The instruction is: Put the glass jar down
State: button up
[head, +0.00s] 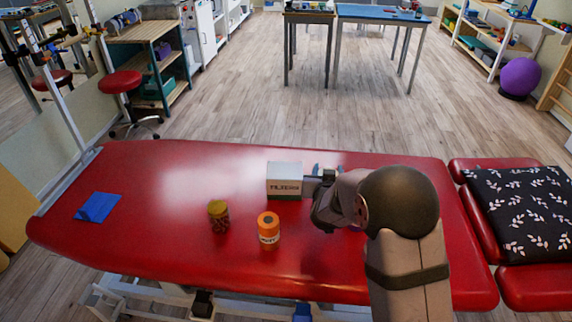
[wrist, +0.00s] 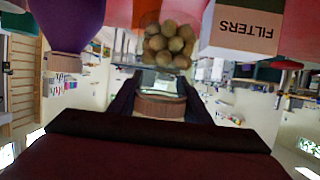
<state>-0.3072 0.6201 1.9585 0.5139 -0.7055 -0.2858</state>
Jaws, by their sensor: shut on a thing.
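The glass jar (wrist: 168,45) shows in the wrist view, which is upside down. It is clear, holds round brown balls and has a brown lid. My gripper (wrist: 160,84) is shut on it, with a dark finger on each side near the lid. The jar looks upright; I cannot tell whether its base touches the table. In the head view my gripper (head: 322,188) is low over the red treatment table (head: 160,255), just right of the white FILTERS box (head: 285,181). The held jar is hidden there by my gripper and arm.
The FILTERS box is close beside the jar in the wrist view (wrist: 243,27). A yellow-lidded jar (head: 218,216) and an orange canister (head: 268,229) stand nearer. A blue cloth (head: 97,206) lies far left. A purple object (wrist: 68,20) shows in the wrist view. The table's left half is mostly free.

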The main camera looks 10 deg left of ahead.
jog(key=w+a+r+n+g+y+p, duration=0.1)
jog(key=w+a+r+n+y, duration=0.2)
jog(key=a, duration=0.5)
jog(key=w+a+r+n+g+y, duration=0.1)
jog(key=w+a+r+n+y, duration=0.3)
jog(key=a+r, duration=0.3)
jog(key=shift+w+a+n+g+y+p, duration=0.3)
jog(key=shift+a+n+y+p, duration=0.1)
jog(key=shift+y, duration=0.4)
jog(key=shift+d, duration=0.1)
jog(key=b, duration=0.2)
send_over(279, 169)
jog(key=shift+f, duration=4.95)
